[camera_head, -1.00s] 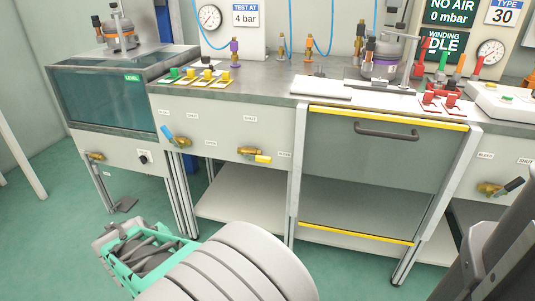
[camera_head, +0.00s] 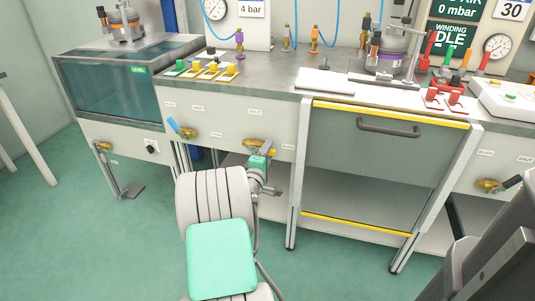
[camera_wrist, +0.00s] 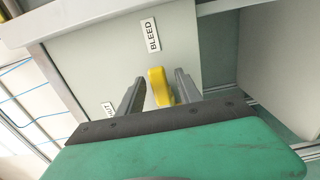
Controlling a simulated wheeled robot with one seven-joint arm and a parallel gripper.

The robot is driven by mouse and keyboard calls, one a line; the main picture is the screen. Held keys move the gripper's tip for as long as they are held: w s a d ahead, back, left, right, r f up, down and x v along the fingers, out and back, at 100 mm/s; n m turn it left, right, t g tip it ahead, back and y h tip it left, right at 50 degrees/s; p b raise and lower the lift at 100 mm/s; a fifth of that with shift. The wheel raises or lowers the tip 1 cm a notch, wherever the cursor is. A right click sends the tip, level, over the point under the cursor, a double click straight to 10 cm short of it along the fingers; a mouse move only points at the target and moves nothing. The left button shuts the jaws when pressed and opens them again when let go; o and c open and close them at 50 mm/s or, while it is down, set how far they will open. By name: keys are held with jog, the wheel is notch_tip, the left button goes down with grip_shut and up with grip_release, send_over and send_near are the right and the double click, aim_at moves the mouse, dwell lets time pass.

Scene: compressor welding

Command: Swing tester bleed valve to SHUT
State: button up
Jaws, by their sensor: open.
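The tester bleed valve (camera_head: 254,143) is a brass valve on the bench's front panel with a yellow lever. In the head view the lever points right, towards the label at its right. In the wrist view the yellow lever (camera_wrist: 158,88) stands between the two grey fingers of my gripper (camera_wrist: 157,80), with a gap on each side. My gripper is open around the lever. The BLEED label (camera_wrist: 152,34) is beyond the lever's end, and a partly covered SHUT label (camera_wrist: 108,109) is at the left. My gripper hides part of the valve in the head view.
A blue-handled brass valve (camera_head: 187,133) is on the same panel to the left. A grey-fronted cabinet with yellow edges (camera_head: 375,165) stands close on the right. Another brass valve (camera_head: 488,185) is further right. Open floor (camera_head: 90,240) lies in front.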

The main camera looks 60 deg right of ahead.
jog(key=shift+c, duration=0.4)
grip_shut()
jog(key=shift+a, duration=0.1)
dwell(0.9)
